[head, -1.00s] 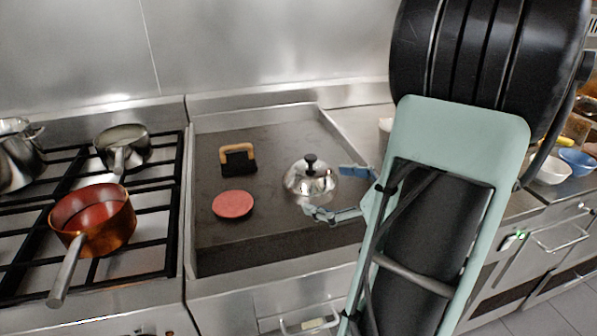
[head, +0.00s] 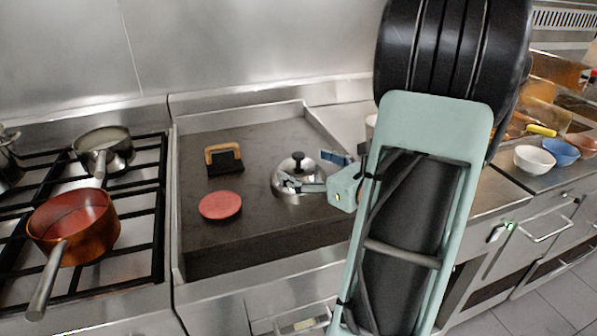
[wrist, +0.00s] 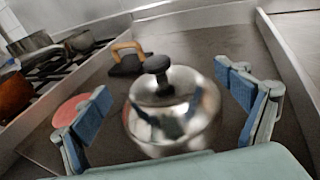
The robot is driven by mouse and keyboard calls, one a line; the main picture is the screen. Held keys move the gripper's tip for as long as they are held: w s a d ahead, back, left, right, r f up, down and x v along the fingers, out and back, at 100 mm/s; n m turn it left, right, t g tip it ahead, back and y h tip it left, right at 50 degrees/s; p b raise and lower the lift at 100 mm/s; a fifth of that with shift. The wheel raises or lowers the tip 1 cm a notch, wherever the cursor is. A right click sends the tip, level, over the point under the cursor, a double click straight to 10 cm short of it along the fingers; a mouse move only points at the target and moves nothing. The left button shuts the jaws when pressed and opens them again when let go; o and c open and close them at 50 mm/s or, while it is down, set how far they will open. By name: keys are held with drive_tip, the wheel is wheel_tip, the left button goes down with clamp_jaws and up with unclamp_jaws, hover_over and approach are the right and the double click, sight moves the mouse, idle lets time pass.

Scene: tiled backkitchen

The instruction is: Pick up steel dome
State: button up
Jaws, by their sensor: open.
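The steel dome (head: 292,180) is a shiny rounded cover with a black knob on top, and it rests on the dark griddle plate (head: 240,235). In the wrist view the dome (wrist: 172,125) is in the middle, with its knob pointing up. My gripper (head: 312,170) is open at the dome's right side, with one finger across the front of the dome and one behind it. In the wrist view my gripper (wrist: 165,108) has its blue-padded fingers left and right of the dome, with visible gaps. Whether a finger touches the dome, I cannot tell.
A pink round patty (head: 220,205) and a black press with a wooden handle (head: 224,159) lie on the griddle left of the dome. A copper pan (head: 75,228) and a steel pan (head: 103,150) stand on the stove at left. Raised steel walls edge the griddle.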

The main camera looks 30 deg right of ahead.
sight(299, 155)
drive_tip(key=x, duration=0.2)
drive_tip(key=shift+w, duration=0.25)
drive_tip(key=c, duration=1.2)
drive_tip(key=shift+s+f, duration=0.1)
drive_tip(key=shift+f, duration=0.05)
drive_tip(key=c, duration=0.3)
drive_tip(key=shift+c, duration=0.9)
drive_tip(key=shift+a, duration=0.1)
drive_tip(key=shift+r, duration=0.2)
drive_tip(key=shift+c, duration=0.9)
wheel_tip(299, 155, up, 3)
drive_tip(key=shift+s+r+p, duration=0.15)
drive_tip(key=shift+p, duration=0.3)
clamp_jaws()
drive_tip(key=s+r+p, duration=0.2)
drive_tip(key=s+r, duration=0.7)
drive_tip(key=s, duration=0.4)
drive_tip(key=shift+s+a+r, duration=0.3)
drive_tip(key=shift+s, duration=0.1)
